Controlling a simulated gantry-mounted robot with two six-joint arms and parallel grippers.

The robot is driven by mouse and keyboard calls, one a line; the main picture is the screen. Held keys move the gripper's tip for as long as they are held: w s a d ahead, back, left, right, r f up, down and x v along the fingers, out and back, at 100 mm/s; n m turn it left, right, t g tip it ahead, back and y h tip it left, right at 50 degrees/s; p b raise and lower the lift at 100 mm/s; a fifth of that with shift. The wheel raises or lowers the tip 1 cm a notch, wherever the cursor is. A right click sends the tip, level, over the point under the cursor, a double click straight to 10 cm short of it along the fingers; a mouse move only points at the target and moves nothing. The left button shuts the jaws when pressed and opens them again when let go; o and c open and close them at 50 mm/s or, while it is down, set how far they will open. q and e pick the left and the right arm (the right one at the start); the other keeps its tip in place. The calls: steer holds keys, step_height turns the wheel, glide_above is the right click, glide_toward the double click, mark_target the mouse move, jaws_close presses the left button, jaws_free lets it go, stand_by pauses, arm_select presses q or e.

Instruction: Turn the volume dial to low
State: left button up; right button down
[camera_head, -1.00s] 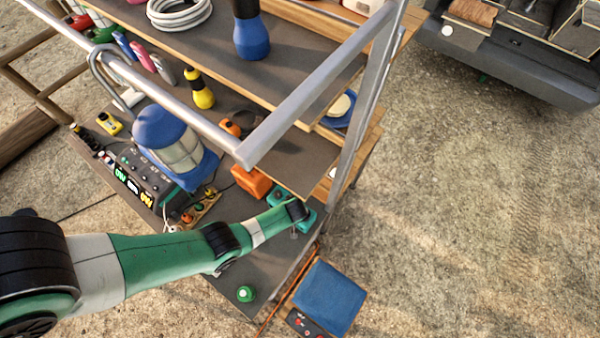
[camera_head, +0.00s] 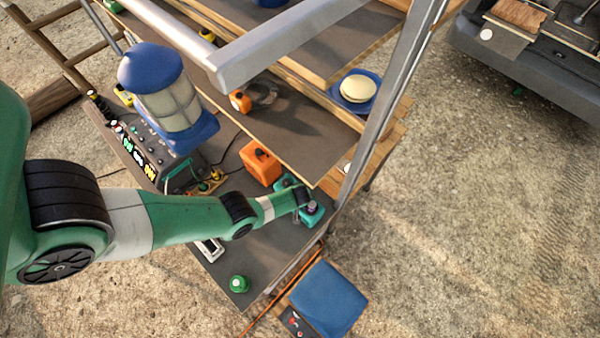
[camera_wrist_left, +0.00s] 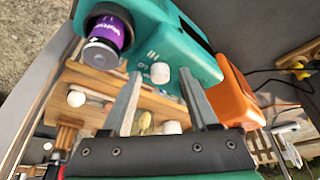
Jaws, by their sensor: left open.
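A teal box (camera_head: 315,217) stands on the lower shelf near its right end, partly covered by my left wrist. In the left wrist view the teal box (camera_wrist_left: 178,45) fills the top middle and carries a round white dial (camera_wrist_left: 160,72) with small white marks beside it. I cannot read the dial's setting. My left gripper (camera_wrist_left: 160,76) is open. Its two fingertips point at the box, one on each side of the dial in the picture; I see no clear contact. A purple cylinder with a grey end (camera_wrist_left: 106,38) is beside the dial at the box's left end.
An orange box (camera_head: 260,164) stands beside the teal box. A green round object (camera_head: 238,284) is on the shelf's front part. A blue lantern (camera_head: 165,95) and a dark control panel are at left. A metal post (camera_head: 385,105) rises close by on the right.

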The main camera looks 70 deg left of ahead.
arm_select(q)
jaws_close()
stand_by(0.4)
steer(key=shift+s+m, duration=0.1)
steer(key=shift+m, duration=0.3)
steer(key=m+t+p, duration=0.1)
steer(key=m, duration=0.1)
steer(key=shift+s+a+m+h, duration=0.1)
steer(key=shift+s+m+h, duration=0.05)
steer(key=shift+m+h, duration=0.25)
steer(key=m+t+h, duration=0.1)
steer(key=m, duration=0.2)
steer(key=shift+a+f, duration=0.1)
steer(key=shift+a, duration=0.05)
steer(key=m, duration=0.3)
steer(key=shift+s+t+h, duration=0.1)
steer(key=shift+t+h, duration=0.3)
steer(key=shift+a+m+h+b, duration=0.15)
steer(key=shift+m+h+b, duration=0.4)
steer(key=shift+m, duration=0.85)
